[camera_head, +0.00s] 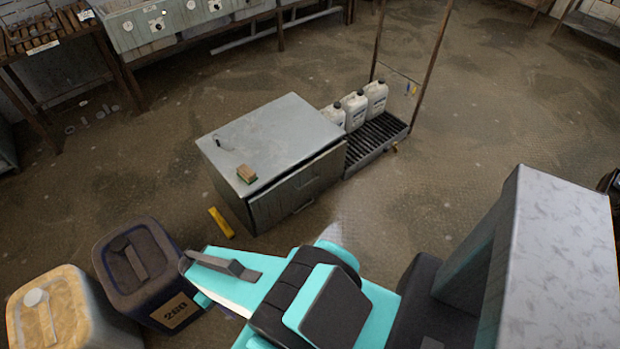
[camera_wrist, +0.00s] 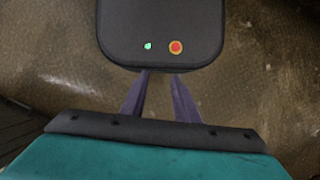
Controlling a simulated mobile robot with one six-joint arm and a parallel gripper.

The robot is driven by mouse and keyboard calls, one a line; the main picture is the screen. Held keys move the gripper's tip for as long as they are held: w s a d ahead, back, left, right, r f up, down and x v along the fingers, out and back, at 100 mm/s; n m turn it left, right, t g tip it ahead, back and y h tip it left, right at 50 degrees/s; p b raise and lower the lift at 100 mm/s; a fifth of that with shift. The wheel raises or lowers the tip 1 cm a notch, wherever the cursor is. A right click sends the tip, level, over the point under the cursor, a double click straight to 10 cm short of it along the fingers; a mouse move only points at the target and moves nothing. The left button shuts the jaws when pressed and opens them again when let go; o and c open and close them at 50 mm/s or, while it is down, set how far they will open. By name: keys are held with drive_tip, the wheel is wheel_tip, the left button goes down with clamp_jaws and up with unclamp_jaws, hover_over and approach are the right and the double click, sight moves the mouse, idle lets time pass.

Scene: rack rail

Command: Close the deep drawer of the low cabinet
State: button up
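The low grey cabinet (camera_head: 265,135) stands on the floor in the middle of the head view. Its drawer front (camera_head: 300,190) faces the lower right, with a dark gap under the top; how far the drawer is out I cannot tell. My gripper (camera_wrist: 160,82) shows in the wrist view as two purple fingers spread apart, with only floor between them. It is empty and apart from the cabinet, which the wrist view does not show. In the head view my turquoise arm is below the cabinet, and the fingers cannot be made out.
A dark canister (camera_head: 140,270) and a yellow one (camera_head: 62,312) stand lower left, near a yellow floor piece (camera_head: 221,222).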

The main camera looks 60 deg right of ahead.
drive_tip(key=shift+n+g+h, duration=0.3)
drive_tip(key=shift+n, duration=0.3)
drive_tip(key=s, duration=0.1)
drive_tip(key=s+a+r, duration=0.1)
drive_tip(key=s+p, duration=0.1)
drive_tip(key=shift+s+a+r, duration=0.25)
drive_tip(key=shift+a+r, duration=0.1)
drive_tip(key=shift+a, duration=0.05)
drive_tip(key=shift+d, duration=0.1)
